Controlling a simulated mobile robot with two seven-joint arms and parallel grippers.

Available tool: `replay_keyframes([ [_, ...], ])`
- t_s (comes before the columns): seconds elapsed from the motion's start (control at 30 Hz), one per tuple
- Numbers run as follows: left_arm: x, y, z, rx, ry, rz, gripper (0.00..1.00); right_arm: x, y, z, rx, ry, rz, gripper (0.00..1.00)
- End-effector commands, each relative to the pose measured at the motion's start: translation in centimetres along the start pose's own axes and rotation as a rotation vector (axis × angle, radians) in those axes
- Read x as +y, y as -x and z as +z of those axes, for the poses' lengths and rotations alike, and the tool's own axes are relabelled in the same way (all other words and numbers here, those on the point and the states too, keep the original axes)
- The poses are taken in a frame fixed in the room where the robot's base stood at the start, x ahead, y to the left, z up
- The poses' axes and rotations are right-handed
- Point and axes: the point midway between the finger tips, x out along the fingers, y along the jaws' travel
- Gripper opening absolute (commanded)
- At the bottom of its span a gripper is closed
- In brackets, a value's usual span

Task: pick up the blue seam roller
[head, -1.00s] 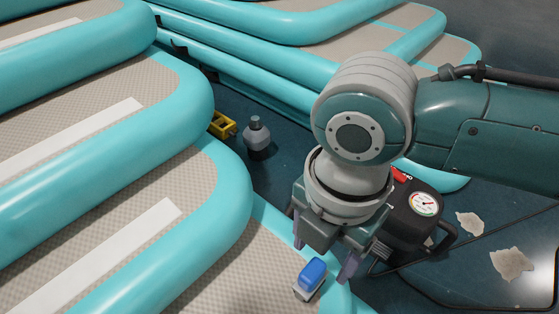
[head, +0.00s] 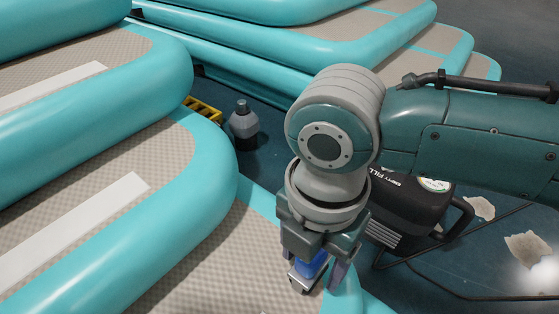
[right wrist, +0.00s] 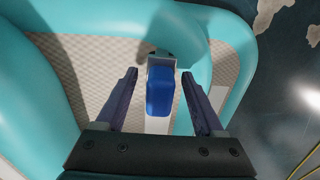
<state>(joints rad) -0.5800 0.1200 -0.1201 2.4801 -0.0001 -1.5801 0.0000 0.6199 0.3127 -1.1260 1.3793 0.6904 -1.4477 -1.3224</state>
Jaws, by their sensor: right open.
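The blue seam roller (head: 310,267) lies on the lowest inflatable track, near its rounded end. In the right wrist view its blue handle (right wrist: 160,92) sits between the two fingers, with a grey metal part at its far end. My right gripper (head: 314,282) is above the roller and pointing down, with its fingers on either side. In the right wrist view the right gripper (right wrist: 166,85) is open, with a gap between each finger and the handle. Part of the roller is hidden behind the gripper in the head view. My left gripper is not in view.
Stacked turquoise and beige tracks (head: 90,215) fill the left and back. A black pump (head: 410,210) with a gauge and handle stands on the dark floor right of the gripper. A grey bottle (head: 243,122) and a yellow object (head: 204,108) are on the floor behind.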

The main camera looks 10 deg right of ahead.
Motion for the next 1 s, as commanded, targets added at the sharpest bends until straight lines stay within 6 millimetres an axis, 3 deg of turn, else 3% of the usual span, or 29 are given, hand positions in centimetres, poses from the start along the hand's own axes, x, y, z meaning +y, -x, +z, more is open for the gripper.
replay_keyframes([
  [0.03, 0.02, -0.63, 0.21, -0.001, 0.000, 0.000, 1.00, 0.00, -0.67, 0.02, 0.000, 0.000, 0.000, 0.70],
  [0.27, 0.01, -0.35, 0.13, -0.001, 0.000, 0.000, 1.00, 0.00, -0.39, 0.01, 0.000, 0.000, 0.001, 0.69],
  [0.87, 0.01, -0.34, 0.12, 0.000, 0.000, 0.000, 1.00, -0.01, -0.40, 0.01, 0.000, 0.000, 0.000, 0.01],
  [1.0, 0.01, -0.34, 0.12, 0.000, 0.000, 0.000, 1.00, -0.01, -0.40, 0.01, 0.000, 0.000, 0.000, 0.00],
])
